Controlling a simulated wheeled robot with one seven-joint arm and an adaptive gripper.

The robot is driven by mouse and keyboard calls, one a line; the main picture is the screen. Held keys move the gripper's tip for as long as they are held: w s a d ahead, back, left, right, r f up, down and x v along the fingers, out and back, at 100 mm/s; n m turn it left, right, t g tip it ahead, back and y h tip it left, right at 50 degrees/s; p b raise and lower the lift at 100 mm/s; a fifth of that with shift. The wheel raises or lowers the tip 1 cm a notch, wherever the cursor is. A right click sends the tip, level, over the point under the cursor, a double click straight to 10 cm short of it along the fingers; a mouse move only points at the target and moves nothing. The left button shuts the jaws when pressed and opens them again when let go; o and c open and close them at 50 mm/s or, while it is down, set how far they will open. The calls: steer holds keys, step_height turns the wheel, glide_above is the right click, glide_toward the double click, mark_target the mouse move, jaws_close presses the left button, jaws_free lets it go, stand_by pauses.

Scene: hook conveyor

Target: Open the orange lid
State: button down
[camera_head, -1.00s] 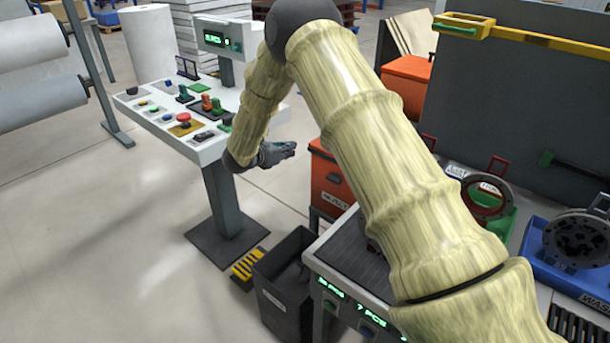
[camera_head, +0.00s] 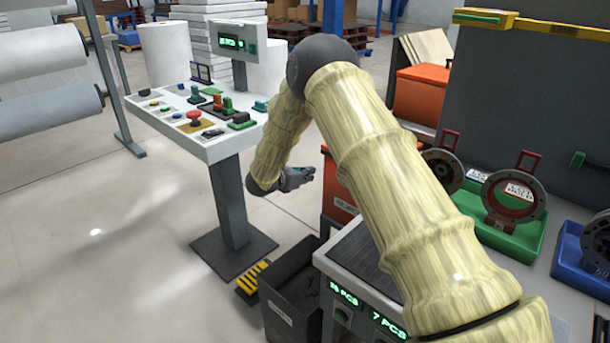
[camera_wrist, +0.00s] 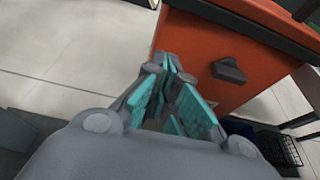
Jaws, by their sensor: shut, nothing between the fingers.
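An orange box (camera_head: 420,95) with an orange top stands behind my arm, right of centre in the head view. A second orange box (camera_head: 337,192) stands lower, partly hidden by my arm. My gripper (camera_head: 300,178) is just left of this lower box, with its fingers pointing right. In the wrist view, an orange panel (camera_wrist: 205,45) with a dark knob-like handle (camera_wrist: 229,71) and a dark edge lies beyond my gripper (camera_wrist: 172,75). The fingers are shut and empty, apart from the handle. I cannot tell whether this panel is the lid.
A white control desk (camera_head: 195,118) with buttons stands at the left. A dark open bin (camera_head: 290,315) is below my gripper. A green tray (camera_head: 510,240) holding a round metal part and a blue tray (camera_head: 570,268) are at the right. The floor at left is clear.

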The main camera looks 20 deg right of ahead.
mark_target(326, 162)
steer(key=x, duration=0.6)
steer(key=shift+d+f, duration=0.15)
steer(key=shift+d, duration=0.05)
step_height(326, 162, up, 3)
steer(key=shift+r+p, duration=0.1)
steer(key=shift+p, duration=0.4)
steer(key=shift+r, duration=0.4)
steer(key=shift+r, duration=0.15)
